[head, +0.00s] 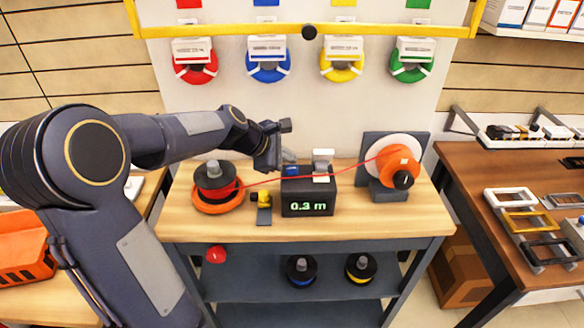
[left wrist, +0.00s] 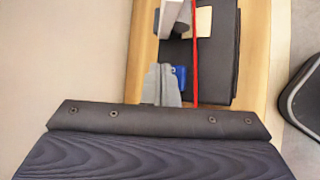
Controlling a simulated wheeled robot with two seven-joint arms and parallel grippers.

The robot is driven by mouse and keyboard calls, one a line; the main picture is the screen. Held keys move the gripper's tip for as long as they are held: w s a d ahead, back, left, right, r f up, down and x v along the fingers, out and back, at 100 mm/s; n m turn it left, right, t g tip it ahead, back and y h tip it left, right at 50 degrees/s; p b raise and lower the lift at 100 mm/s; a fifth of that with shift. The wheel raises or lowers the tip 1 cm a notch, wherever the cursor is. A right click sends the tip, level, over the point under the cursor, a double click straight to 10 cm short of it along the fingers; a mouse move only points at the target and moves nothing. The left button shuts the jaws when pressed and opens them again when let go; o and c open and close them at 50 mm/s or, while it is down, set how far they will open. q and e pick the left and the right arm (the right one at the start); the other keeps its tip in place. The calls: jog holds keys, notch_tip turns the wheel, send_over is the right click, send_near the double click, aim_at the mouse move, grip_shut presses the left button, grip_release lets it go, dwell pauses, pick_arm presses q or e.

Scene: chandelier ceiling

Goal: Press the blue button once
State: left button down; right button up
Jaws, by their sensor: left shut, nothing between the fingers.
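A black box (head: 308,207) with a green "0.3 m" display stands on the wooden workbench. The blue button (head: 291,170) is on the left part of its top. It also shows in the left wrist view (left wrist: 181,74), partly covered by grey fingers. My left gripper (head: 288,157) is shut and empty, with its tips close by the blue button on its far side. I cannot tell whether they touch it. A red line (head: 255,183) runs across the box. My right gripper is not in view.
An orange reel (head: 396,163) on a stand is to the right. The bench front (head: 330,231) is clear.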

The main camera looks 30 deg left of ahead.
aim_at(288, 170)
pick_arm(q)
jog(key=shift+f, duration=0.1)
dwell(0.7)
jog(key=shift+f+b, duration=0.3)
jog(key=shift+f, duration=0.05)
jog(key=shift+f+b, duration=0.4)
jog(key=shift+f, duration=0.15)
dwell(0.6)
jog(key=shift+r, duration=0.1)
jog(key=shift+r+p, duration=0.85)
jog(key=shift+p, duration=0.15)
jog(key=shift+r, duration=0.15)
notch_tip(288, 170, up, 5)
jog(key=p, duration=0.5)
